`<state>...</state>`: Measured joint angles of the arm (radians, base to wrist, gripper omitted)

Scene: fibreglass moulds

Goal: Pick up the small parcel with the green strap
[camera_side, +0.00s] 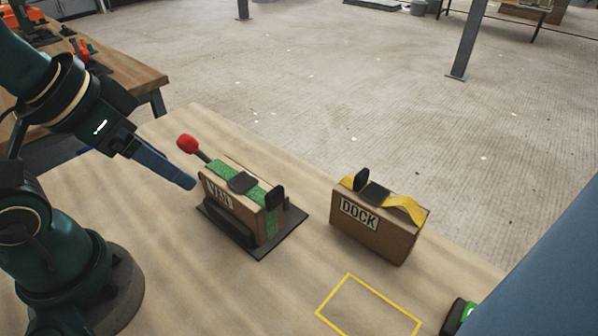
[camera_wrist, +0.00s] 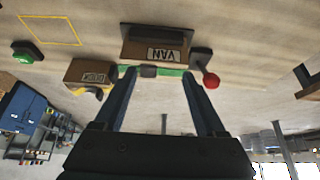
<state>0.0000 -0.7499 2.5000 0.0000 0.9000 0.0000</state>
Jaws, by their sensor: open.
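The small parcel with the green strap (camera_side: 222,206) is a brown box labelled VAN, standing upright in a dark holder (camera_side: 290,228). The strap runs over its top, with black pieces on it. A lever with a red knob (camera_side: 187,144) rises at the parcel's left end. My gripper (camera_side: 188,182) is left of the parcel in the side view, apart from it and empty. In the wrist view my gripper (camera_wrist: 159,76) has its fingers spread, with the green strap (camera_wrist: 170,72) showing between them beyond the tips. The wrist view also shows the VAN parcel (camera_wrist: 138,54).
A second brown parcel labelled DOCK (camera_side: 375,238), with a yellow strap, stands to the right. A yellow outlined rectangle (camera_side: 347,274) is on the table in front. A green button (camera_side: 468,312) sits at the lower right. A blue surface (camera_side: 550,280) fills the right corner.

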